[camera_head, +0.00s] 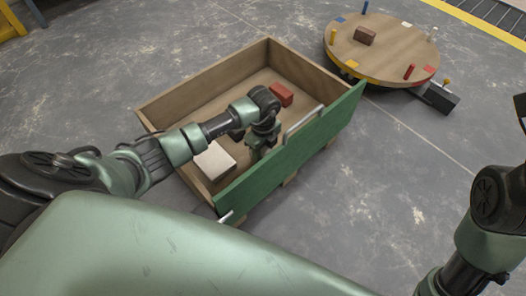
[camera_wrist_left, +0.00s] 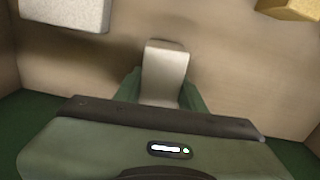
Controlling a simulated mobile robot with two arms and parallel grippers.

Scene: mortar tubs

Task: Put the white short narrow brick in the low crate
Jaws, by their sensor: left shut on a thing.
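The low crate (camera_head: 185,97) has wooden walls and a green front panel. My left gripper (camera_head: 257,152) is inside it, near the green panel, pointing down. In the left wrist view the gripper (camera_wrist_left: 162,98) is shut on a pale, narrow brick, the white short narrow brick (camera_wrist_left: 166,62). The brick is over or on the crate floor; I cannot tell whether it touches. In the head view the gripper hides it. My right gripper is out of view.
A wider white block (camera_head: 215,160) and a red brick (camera_head: 281,94) lie in the crate. The left wrist view shows a yellowish block (camera_wrist_left: 290,8) at its upper right. A round table (camera_head: 385,50) with a brown brick (camera_head: 365,36) and several pegs stands beyond the crate.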

